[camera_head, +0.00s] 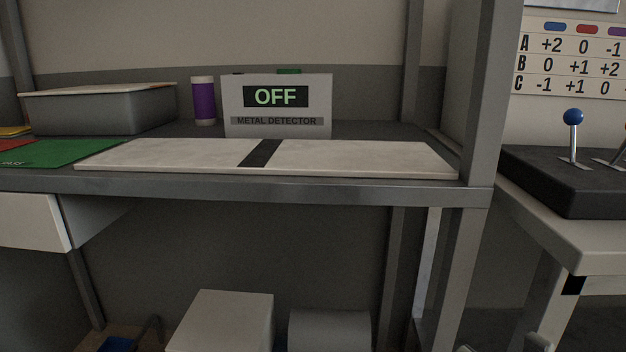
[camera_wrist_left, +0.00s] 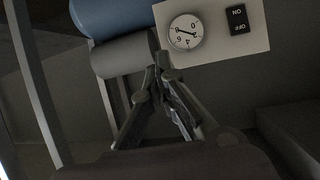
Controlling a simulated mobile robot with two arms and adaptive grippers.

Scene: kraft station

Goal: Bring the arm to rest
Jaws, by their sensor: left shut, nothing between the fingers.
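My left gripper (camera_wrist_left: 160,75) shows in the left wrist view with its fingertips together. It is shut and empty. Beyond the fingertips are a grey rounded body (camera_wrist_left: 125,55) and a white panel with a round dial (camera_wrist_left: 186,31). I cannot tell how far the fingers are from them. In the head view no gripper can be made out clearly. My right gripper is not in view.
A metal bench holds a white board (camera_head: 350,157) with a dark strip, a metal detector box (camera_head: 277,106) reading OFF, a purple cylinder (camera_head: 203,101), a grey bin (camera_head: 98,112) and a green sheet (camera_head: 70,152). A lever box (camera_head: 560,180) stands right, past a post (camera_head: 485,90).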

